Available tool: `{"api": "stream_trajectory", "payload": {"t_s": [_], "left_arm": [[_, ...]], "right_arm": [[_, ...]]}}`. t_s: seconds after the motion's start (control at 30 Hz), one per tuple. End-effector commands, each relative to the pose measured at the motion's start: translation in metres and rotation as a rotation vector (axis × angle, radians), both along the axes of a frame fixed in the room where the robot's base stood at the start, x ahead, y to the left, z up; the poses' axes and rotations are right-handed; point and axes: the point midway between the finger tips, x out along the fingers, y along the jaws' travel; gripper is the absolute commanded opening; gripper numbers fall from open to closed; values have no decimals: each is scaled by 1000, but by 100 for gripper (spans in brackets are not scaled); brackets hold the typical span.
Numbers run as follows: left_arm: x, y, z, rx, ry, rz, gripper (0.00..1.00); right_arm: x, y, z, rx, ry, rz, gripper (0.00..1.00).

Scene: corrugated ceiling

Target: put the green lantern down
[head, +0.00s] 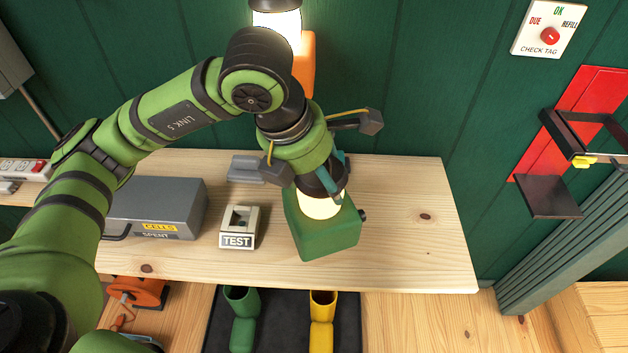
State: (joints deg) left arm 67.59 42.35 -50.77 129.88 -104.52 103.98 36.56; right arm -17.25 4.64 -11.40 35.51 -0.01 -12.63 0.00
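The green lantern (325,235) has a green boxy base, a glowing pale globe and a dark top. It is upright over the right half of the wooden shelf. Whether its base touches the shelf is hard to tell. My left gripper (312,150) is directly above the lantern's top, with its fingers spread wide to either side. The fingers look open and apart from the lantern, though the wrist partly hides its top. My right gripper is not in view.
On the shelf (420,235), a TEST block (239,227) and a grey CELLS/SPENT box (165,205) stand left of the lantern. The shelf's right end is clear. A lit orange lantern (304,62) is behind my arm. Boots (322,325) stand on a dark mat below.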

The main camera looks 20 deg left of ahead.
Motion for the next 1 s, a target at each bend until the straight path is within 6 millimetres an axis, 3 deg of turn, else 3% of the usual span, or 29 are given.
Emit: {"api": "stream_trajectory", "payload": {"t_s": [0.27, 0.53, 0.93, 0.97, 1.0], "left_arm": [[12, 8, -12, -2, -3, -1, 20], [11, 8, -43, -2, -5, -2, 20], [12, 8, -49, -4, -7, -2, 20], [11, 8, -51, -1, -1, -2, 83], [11, 8, -50, -1, -1, -2, 99]], "right_arm": [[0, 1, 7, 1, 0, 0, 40], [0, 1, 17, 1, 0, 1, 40], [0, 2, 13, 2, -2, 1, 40], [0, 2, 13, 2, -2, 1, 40], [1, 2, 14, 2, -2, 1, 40]]}}
